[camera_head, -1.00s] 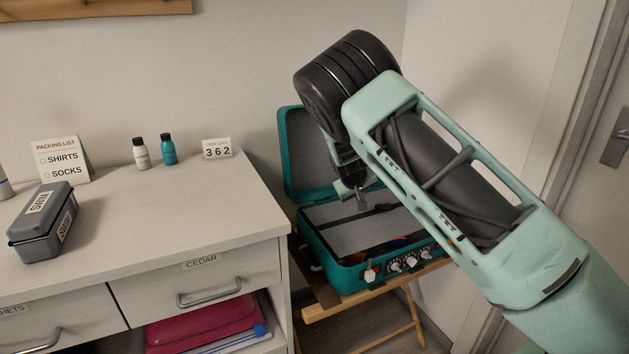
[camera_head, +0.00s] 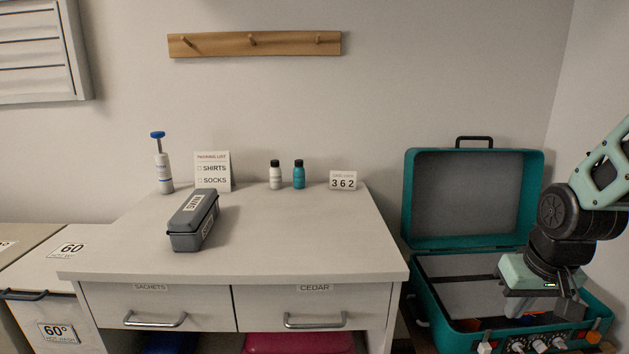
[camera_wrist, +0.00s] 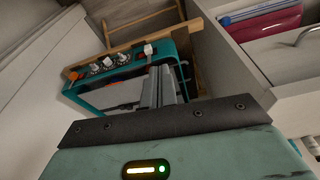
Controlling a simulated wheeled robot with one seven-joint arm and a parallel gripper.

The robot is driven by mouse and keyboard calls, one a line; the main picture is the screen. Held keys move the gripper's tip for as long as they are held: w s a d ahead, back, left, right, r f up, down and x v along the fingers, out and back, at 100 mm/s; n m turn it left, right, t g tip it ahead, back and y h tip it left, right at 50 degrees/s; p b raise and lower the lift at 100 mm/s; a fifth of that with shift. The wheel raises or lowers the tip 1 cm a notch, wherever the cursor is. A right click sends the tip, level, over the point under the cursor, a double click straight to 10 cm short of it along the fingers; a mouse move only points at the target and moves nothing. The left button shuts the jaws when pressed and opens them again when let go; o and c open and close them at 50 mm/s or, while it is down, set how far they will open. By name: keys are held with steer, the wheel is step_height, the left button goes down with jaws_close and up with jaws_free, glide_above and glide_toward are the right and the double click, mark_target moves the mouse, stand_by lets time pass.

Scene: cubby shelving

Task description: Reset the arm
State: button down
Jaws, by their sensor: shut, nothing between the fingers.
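My arm reaches in from the right edge of the head view. My gripper (camera_head: 540,308) hangs over the open teal suitcase (camera_head: 473,241), hiding part of its inside. In the wrist view, the gripper's fingers (camera_wrist: 163,86) are together with nothing between them. The suitcase also shows there beyond the fingers (camera_wrist: 88,98). Its lid stands up against the wall, and a grey panel (camera_head: 450,283) covers much of its inside.
A white dresser (camera_head: 300,240) stands left of the suitcase. It bears a grey case (camera_head: 190,222), a pump bottle (camera_head: 164,172), a packing-list card (camera_head: 212,172), two small bottles (camera_head: 287,176) and a number card (camera_head: 343,181). A wooden peg rail (camera_head: 250,44) is on the wall.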

steer(key=s+a+r+n+g, duration=0.3)
steer(key=s+a+n, duration=0.5)
steer(key=s+a, duration=1.1)
step_height(320, 180, up, 14)
steer(key=p, duration=1.3)
steer(key=shift+a+f+y, duration=0.25)
steer(key=shift+a+y, duration=0.15)
steer(key=shift+s, duration=0.1)
